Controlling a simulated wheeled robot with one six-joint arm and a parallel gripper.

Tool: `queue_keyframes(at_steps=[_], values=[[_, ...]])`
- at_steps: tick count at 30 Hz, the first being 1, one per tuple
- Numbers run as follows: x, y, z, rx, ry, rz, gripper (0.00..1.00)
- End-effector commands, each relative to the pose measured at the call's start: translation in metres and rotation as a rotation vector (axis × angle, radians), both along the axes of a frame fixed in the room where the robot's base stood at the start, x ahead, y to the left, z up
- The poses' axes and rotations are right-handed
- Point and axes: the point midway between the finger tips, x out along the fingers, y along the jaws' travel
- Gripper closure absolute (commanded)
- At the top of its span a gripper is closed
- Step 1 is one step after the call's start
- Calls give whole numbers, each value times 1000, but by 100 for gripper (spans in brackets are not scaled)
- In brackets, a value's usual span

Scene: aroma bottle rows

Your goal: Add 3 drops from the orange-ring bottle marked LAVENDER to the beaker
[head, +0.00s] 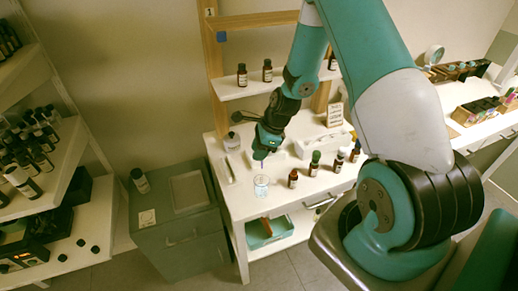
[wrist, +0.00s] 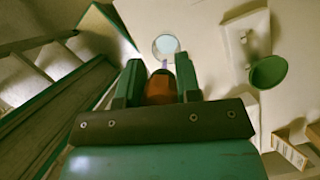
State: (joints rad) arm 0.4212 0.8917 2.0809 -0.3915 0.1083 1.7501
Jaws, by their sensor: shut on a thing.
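My gripper (head: 262,146) is shut on a small amber bottle (wrist: 158,90), held between its two green fingers in the wrist view. A thin purple tip shows at the bottle's far end and points down towards the beaker in the head view. The bottle's ring and label cannot be read. The clear glass beaker (head: 261,185) stands upright on the white table, below and apart from the tip. It also shows just past the tip in the wrist view (wrist: 166,44). Whether any liquid is falling cannot be seen.
Several bottles stand right of the beaker, including a brown one (head: 293,179) and a green-capped one (head: 315,164). A pale bottle (head: 231,142) stands behind left. A shelf (head: 245,91) with dark bottles is above. A grey cabinet (head: 176,226) is at left.

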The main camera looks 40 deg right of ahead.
Motion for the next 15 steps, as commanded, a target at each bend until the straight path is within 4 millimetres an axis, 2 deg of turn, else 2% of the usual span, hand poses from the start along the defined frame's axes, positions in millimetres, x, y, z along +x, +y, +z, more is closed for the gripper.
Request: queue_keyframes(at_steps=[6, 15], values=[[0, 1, 1, 6, -3, 0, 74], [0, 1, -16, 8, -3, 2, 74]])
